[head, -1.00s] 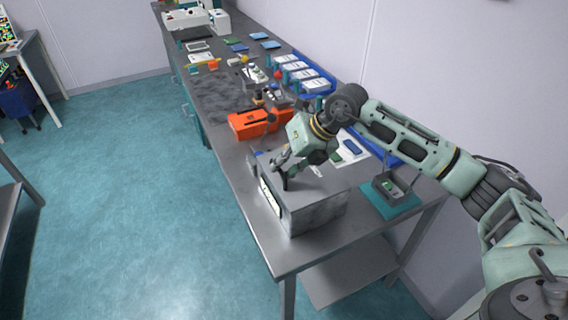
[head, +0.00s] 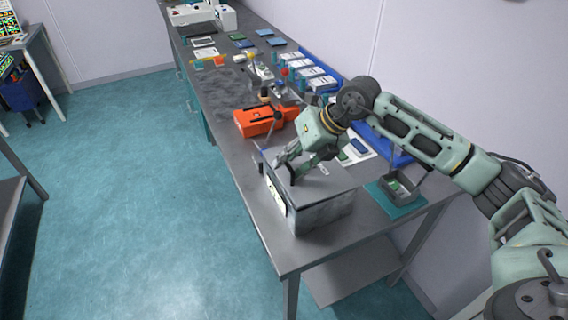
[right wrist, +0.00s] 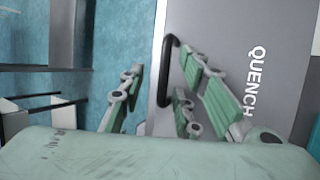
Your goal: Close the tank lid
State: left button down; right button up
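The grey tank (head: 322,217) stands at the near end of the bench, with a flat grey lid (head: 325,186) on top. In the right wrist view the lid (right wrist: 215,30) carries the word QUENCH and a black bar handle (right wrist: 164,72) near its edge. Whether the lid is fully down, I cannot tell. My right gripper (head: 287,168) is over the lid's left edge. In the right wrist view its fingers (right wrist: 168,98) are spread, with the handle between them and gaps on both sides. My left gripper is not in view.
An orange case (head: 266,121) lies behind the tank. A small grey tray (head: 400,190) on a teal mat is to its right. Blue bins (head: 385,143) line the wall side. The floor (head: 140,200) left of the bench is clear.

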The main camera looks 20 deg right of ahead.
jog(key=v, duration=1)
jog(key=shift+s, duration=0.15)
